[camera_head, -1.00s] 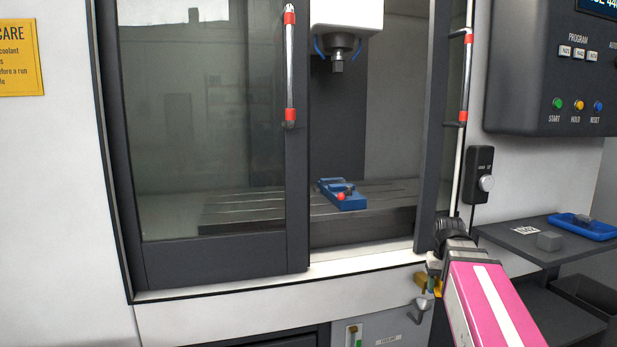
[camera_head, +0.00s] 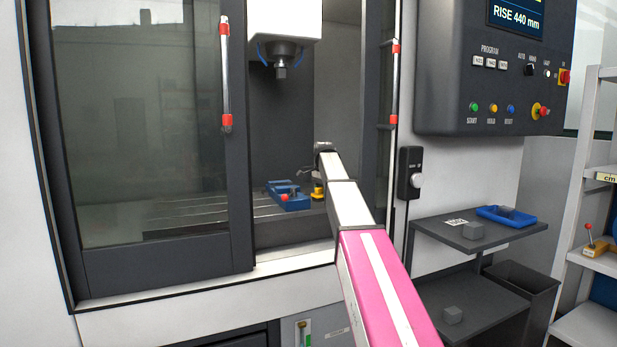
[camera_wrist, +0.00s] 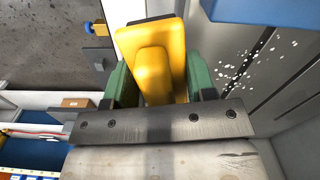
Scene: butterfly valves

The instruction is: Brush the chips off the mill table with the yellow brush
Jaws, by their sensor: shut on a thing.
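My gripper (camera_wrist: 160,88) is shut on the yellow brush (camera_wrist: 150,55), whose yellow body sits between the green fingers in the wrist view. In the head view the brush (camera_head: 318,190) is a small yellow patch below the end of my arm, inside the machine opening, just right of the blue vise. White chips (camera_wrist: 238,75) lie scattered on the grey slotted mill table (camera_wrist: 217,38), to the right of the brush in the wrist view. The mill table (camera_head: 190,212) also shows through the door glass and opening. The brush's bristles are hidden.
The blue vise (camera_head: 290,197) with a red knob stands on the table, left of my gripper. The spindle (camera_head: 281,60) hangs above. Door frames with handles (camera_head: 225,75) bound the opening. A side shelf (camera_head: 480,232) holds a blue tray and grey block.

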